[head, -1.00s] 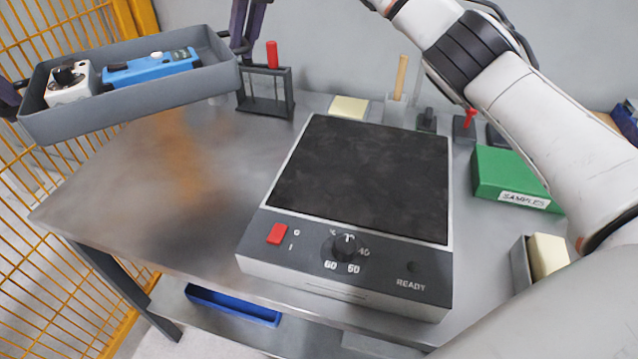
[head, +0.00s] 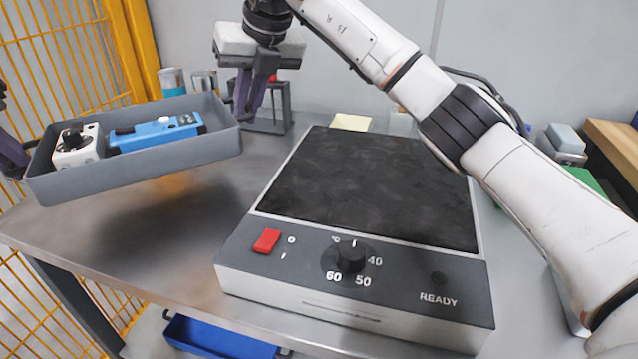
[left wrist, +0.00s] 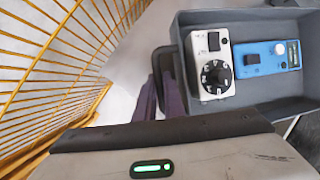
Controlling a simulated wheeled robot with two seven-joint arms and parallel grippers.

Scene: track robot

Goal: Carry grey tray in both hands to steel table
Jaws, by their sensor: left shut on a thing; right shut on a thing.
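The grey tray (head: 150,168) is at the left of the head view, held above the left part of the steel table (head: 120,245), tilted in the picture. A white box with a black knob (head: 76,146) and a blue device (head: 156,133) lie in it. My left gripper (head: 22,165) is shut on the tray's left end; it also shows in the left wrist view (left wrist: 160,95), by the tray wall (left wrist: 185,60). My right gripper (head: 245,112) is shut on the tray's right end. The fingertips are partly hidden by the tray walls.
A hot plate (head: 375,190) marked READY fills the middle of the table, right of the tray. A dark rack (head: 285,110) and cans (head: 172,82) stand behind. A yellow mesh fence (head: 60,60) is at the left. A blue bin (head: 215,338) sits below the table.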

